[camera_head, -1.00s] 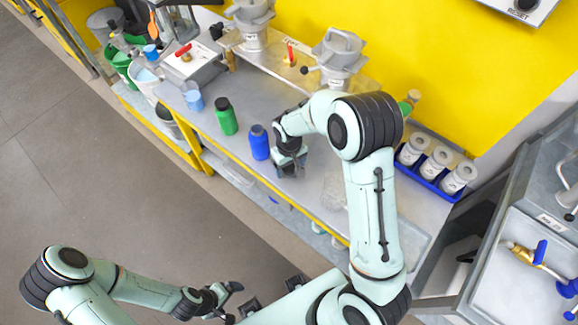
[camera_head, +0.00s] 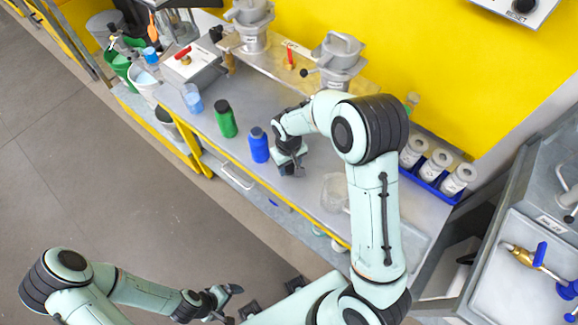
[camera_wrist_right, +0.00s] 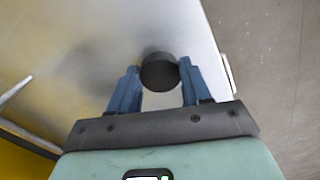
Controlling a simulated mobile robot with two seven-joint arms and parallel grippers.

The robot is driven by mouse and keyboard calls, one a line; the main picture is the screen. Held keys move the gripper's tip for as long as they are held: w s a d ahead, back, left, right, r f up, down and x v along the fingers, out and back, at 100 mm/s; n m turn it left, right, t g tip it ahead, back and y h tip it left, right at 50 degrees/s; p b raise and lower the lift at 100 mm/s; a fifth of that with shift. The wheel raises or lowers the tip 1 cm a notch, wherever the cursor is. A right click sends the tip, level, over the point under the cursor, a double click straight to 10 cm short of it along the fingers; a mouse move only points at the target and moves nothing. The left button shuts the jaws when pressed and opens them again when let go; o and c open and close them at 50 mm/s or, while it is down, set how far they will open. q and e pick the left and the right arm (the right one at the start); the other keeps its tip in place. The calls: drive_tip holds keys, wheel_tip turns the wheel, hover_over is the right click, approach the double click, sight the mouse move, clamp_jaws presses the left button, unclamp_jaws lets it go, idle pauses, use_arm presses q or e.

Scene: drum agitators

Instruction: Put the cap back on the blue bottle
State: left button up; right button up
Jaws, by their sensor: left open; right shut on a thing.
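The blue bottle (camera_head: 259,148) stands upright on the metal bench, near its front edge. Its top looks dark, too small to make out clearly. My right gripper (camera_head: 290,170) is just to the right of the bottle, low over the bench and apart from the bottle. In the right wrist view, a round black cap (camera_wrist_right: 160,75) sits between the two blue fingers of this gripper (camera_wrist_right: 160,67), which is shut on it. The cap is hidden in the head view. My left gripper (camera_head: 229,298) is open and empty, away from the bench.
A green bottle (camera_head: 226,119) with a dark cap stands left of the blue one, with a blue-white cup (camera_head: 193,99) beyond it. A clear container (camera_head: 335,190) is to the right. White jars sit in a blue tray (camera_head: 430,185). Drum devices (camera_head: 341,62) stand behind.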

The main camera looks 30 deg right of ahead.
sight(289, 167)
use_arm(q)
drive_tip(key=shift+w+r+p, duration=0.7)
drive_tip(key=shift+w+r, duration=0.05)
drive_tip(key=shift+r, duration=0.2)
use_arm(e)
wheel_tip(289, 167, up, 19)
drive_tip(key=shift+f, duration=0.2)
drive_tip(key=shift+f, duration=0.1)
